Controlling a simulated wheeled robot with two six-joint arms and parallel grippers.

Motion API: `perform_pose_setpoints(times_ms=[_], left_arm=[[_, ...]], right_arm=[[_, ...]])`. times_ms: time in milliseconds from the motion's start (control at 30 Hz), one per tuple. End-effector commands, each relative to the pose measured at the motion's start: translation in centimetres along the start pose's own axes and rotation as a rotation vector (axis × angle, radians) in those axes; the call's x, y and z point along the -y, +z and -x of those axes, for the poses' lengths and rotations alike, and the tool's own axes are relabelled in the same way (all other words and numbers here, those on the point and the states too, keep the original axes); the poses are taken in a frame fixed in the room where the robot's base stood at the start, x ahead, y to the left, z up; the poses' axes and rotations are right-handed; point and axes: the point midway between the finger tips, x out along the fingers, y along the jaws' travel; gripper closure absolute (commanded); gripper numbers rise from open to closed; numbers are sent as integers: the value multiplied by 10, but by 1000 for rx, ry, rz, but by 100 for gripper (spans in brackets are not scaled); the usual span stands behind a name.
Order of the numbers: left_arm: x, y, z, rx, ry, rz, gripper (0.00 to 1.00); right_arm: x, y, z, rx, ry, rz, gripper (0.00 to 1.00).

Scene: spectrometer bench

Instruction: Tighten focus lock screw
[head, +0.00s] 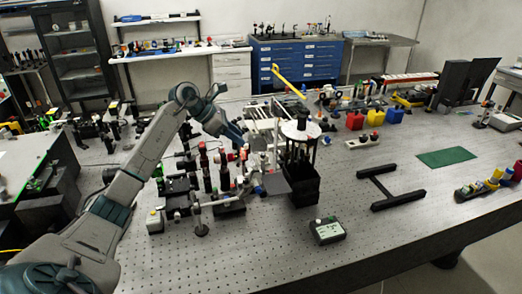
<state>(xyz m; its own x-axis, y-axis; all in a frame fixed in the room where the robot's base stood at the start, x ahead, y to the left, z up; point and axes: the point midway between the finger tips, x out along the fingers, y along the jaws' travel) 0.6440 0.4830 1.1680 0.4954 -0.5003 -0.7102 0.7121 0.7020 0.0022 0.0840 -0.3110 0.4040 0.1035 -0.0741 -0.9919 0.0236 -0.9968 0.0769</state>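My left arm comes in from the lower left and bends down over the optics on the bench. My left gripper (246,150) is small and partly lost among dark posts and mounts, so its fingers cannot be made out. It is close to the crowded optical assembly (222,182), left of a black stand with a round white top (300,130). I cannot tell whether it touches anything. The focus lock screw is too small to pick out. My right gripper is not in view.
A small meter with a display (327,230) stands near the front of the perforated bench (270,250). A black H-shaped stand (390,188) and a green mat (446,157) lie to the right. Free bench surface lies between them. Blue drawers (297,65) stand behind.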

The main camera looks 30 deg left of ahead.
Motion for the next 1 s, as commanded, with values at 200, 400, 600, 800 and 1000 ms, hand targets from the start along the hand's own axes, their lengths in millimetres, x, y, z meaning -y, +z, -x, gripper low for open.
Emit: perform_pose_setpoints(times_ms=[200, 400, 600, 800, 1000], left_arm=[[2, 5, -36, 5, -8, 3, 63], [3, 4, -74, 6, -7, 3, 63], [2, 2, -96, 4, -4, 2, 63], [2, 1, -102, 5, -2, 0, 63], [2, 1, -102, 5, -2, 0, 71]], right_arm=[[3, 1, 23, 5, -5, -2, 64], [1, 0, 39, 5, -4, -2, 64], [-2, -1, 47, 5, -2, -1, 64], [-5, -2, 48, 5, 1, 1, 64], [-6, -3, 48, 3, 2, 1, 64]])
